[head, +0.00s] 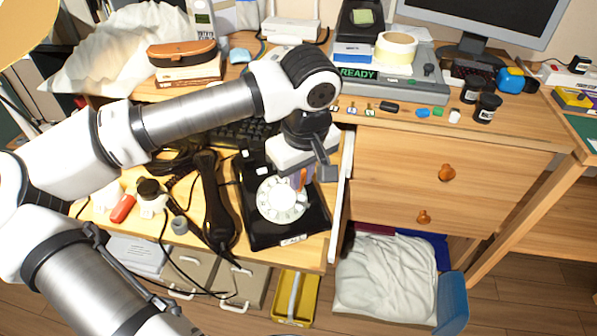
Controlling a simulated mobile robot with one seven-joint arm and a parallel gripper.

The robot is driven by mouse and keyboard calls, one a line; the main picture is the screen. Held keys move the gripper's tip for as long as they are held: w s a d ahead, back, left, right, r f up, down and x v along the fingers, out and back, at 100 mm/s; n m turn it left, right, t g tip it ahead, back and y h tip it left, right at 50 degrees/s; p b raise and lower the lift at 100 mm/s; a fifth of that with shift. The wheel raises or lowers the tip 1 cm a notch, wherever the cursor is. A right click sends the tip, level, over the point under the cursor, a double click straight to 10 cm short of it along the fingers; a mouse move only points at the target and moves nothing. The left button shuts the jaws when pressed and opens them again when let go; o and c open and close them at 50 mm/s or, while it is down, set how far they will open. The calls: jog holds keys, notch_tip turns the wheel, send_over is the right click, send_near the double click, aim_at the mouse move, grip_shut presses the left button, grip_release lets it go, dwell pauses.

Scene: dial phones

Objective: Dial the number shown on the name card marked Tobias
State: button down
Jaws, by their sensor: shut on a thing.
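A black rotary phone (257,234) sits on the lower desk surface, its white dial (282,200) facing up. The black handset (215,203) lies to the left of the phone body. My gripper (302,178) points down over the upper right part of the dial. It is shut on a thin orange-purple piece (302,180), whose lower end is at the dial; contact cannot be told. A white label (293,240) is on the phone's front edge, its writing too small to read. No card marked Tobias can be made out. My wrist hides the phone's back.
A keyboard (247,132) lies behind the phone, partly covered by my arm. Black cables run around the handset. A red-handled tool (122,208) lies at left. Dark jars (487,108) and small items stand on the raised shelf. An open drawer edge (342,190) borders the phone's right.

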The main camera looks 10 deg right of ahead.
jog(key=shift+s, duration=0.1)
jog(key=shift+s+d+f+b, duration=0.15)
jog(key=shift+s+f+b, duration=0.05)
jog(key=shift+s+b, duration=0.25)
jog(key=shift+s+f, duration=0.15)
jog(key=shift+s, duration=0.1)
jog(key=shift+s+r+p, duration=0.3)
jog(key=shift+s+r, duration=0.05)
jog(key=shift+r, duration=0.5)
notch_tip(320, 180, up, 6)
jog(key=s+p, duration=0.2)
jog(key=p, duration=0.2)
jog(key=shift+s+d+r, duration=0.2)
jog(key=shift+s+d, duration=0.15)
jog(key=shift+s, duration=0.05)
jog(key=shift+a, duration=0.1)
